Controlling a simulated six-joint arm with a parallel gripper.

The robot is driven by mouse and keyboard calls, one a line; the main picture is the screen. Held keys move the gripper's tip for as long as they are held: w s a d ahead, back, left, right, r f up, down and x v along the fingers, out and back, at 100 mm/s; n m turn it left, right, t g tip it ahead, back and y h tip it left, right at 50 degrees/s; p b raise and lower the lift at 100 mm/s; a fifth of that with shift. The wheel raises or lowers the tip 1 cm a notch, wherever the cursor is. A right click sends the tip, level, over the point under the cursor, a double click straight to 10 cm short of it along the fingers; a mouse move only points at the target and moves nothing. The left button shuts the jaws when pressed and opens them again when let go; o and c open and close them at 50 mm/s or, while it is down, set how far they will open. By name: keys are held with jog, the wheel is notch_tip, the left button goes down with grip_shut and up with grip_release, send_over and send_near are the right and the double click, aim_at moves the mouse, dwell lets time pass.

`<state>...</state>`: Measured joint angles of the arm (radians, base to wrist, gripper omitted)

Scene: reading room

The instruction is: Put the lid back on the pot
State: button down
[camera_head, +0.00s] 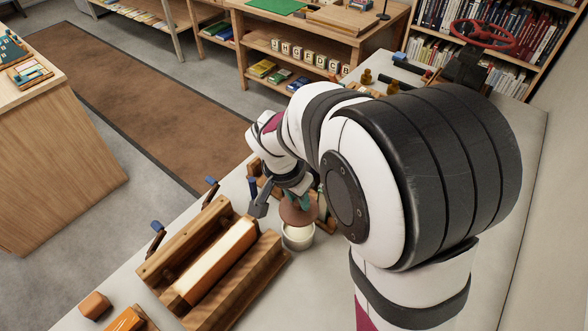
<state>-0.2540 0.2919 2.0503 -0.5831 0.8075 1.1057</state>
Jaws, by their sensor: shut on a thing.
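The pot (298,237) is a small pale, round vessel on the light worktop, just right of a wooden press. My gripper (299,201) is above it, pointing down, with its fingers partly hidden by my own arm. It is shut on the lid (295,214), a brown disc held over the pot's mouth and tilted in this view. The pot's near rim and pale inside show below the lid. I cannot tell whether the lid touches the far rim.
A wooden press (222,262) with clamps stands close left of the pot. A small wooden block (95,305) lies at the front left. A red handwheel (486,34) stands at the back right. Bare worktop (318,290) lies in front of the pot.

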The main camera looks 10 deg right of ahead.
aim_at(295, 208)
jog(key=shift+f, duration=0.1)
jog(key=shift+f, duration=1.4)
jog(key=shift+f, duration=0.1)
jog(key=shift+f, duration=1.15)
jog(key=shift+f, duration=1)
jog(key=c, duration=0.6)
grip_release()
jog(key=shift+r, duration=4.5)
